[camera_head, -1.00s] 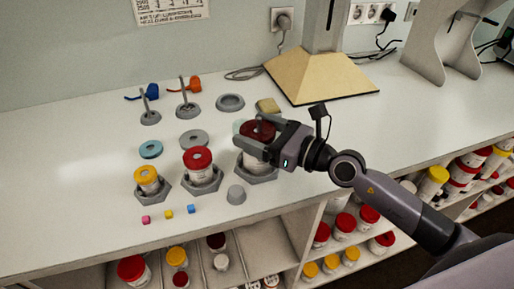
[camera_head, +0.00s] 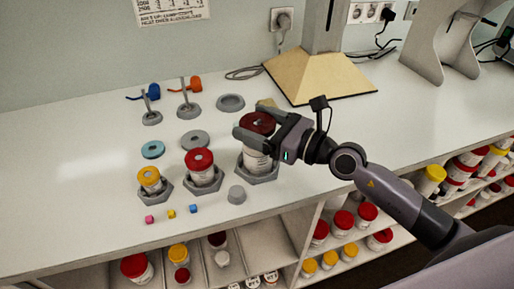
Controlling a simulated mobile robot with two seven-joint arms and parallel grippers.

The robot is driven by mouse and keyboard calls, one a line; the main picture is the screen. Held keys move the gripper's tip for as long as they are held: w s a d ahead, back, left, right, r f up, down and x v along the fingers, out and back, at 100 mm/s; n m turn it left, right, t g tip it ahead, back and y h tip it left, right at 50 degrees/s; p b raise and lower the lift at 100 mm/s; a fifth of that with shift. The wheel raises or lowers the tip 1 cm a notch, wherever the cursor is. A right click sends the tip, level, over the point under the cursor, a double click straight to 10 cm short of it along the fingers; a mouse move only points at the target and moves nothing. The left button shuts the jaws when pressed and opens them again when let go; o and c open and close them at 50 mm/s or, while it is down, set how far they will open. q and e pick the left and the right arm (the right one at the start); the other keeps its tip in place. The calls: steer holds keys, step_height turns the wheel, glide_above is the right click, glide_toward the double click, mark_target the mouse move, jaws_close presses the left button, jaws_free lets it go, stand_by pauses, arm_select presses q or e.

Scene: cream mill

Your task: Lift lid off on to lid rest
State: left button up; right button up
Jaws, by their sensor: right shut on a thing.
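My right gripper (camera_head: 250,129) is shut on the dark red lid (camera_head: 258,119) of the largest jar, its fingers on either side of the rim. The white jar (camera_head: 258,161) stands upright below it in a grey hexagonal holder (camera_head: 262,179). The lid is over the jar mouth; I cannot tell whether there is a gap, as the fingers hide the rim. A grey round dish (camera_head: 230,102) lies empty behind the jar; a flat grey ring (camera_head: 194,140) lies to its front left. I cannot tell which is the lid rest. My left gripper is not in view.
Two smaller jars, red-lidded (camera_head: 200,163) and yellow-lidded (camera_head: 149,178), stand left in holders. A blue ring (camera_head: 152,150), a grey knob (camera_head: 236,195) and small cubes (camera_head: 171,213) lie near. Upright posts (camera_head: 188,106) stand behind. A wooden base (camera_head: 320,77) stands behind right.

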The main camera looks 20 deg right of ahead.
mark_target(262, 130)
steer(key=shift+r, duration=1.55)
steer(key=shift+s, duration=1.25)
steer(key=shift+s+d, duration=0.1)
steer(key=shift+s, duration=2.15)
steer(key=shift+r, duration=0.1)
